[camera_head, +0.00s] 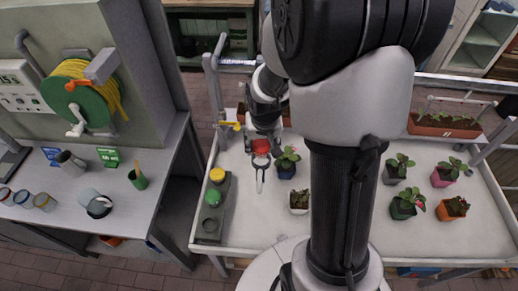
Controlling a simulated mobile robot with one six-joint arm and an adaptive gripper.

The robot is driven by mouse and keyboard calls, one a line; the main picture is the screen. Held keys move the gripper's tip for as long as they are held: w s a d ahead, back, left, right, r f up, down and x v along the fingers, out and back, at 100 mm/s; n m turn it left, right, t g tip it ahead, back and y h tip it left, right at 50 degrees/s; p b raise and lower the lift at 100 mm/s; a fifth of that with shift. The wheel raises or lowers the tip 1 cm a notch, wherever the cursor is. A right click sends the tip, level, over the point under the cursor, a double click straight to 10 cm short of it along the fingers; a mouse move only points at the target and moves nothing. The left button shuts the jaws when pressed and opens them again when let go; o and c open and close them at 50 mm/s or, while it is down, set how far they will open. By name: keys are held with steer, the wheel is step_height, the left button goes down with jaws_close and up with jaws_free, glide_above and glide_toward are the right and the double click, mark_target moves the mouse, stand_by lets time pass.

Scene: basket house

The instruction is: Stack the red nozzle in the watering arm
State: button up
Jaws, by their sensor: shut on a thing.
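The red nozzle (261,146) is in my gripper (262,149), which is shut on it above the white table, left of the middle. A small grey forked piece shows just below the red nozzle; I cannot tell whether it touches the nozzle. A grey pipe with a yellow handle (229,125) stands at the table's back left corner, left of my gripper; it may be the watering arm. The yellow nozzle (217,174) and green nozzle (212,197) sit in a grey holder (205,228) at the table's left edge. My arm hides the middle of the table.
A blue-potted plant (286,163) stands close right of my gripper, with a white-potted plant (299,201) nearer. Several potted plants stand on the right of the white table (450,237). A grey bench (130,210) with cups and a hose reel (85,103) are at the left.

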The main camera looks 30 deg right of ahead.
mark_target(262, 154)
steer(key=shift+f+b, duration=0.35)
steer(key=shift+f, duration=1.8)
steer(key=shift+f+b, duration=0.35)
steer(key=o, duration=1.1)
steer(key=shift+r, duration=0.1)
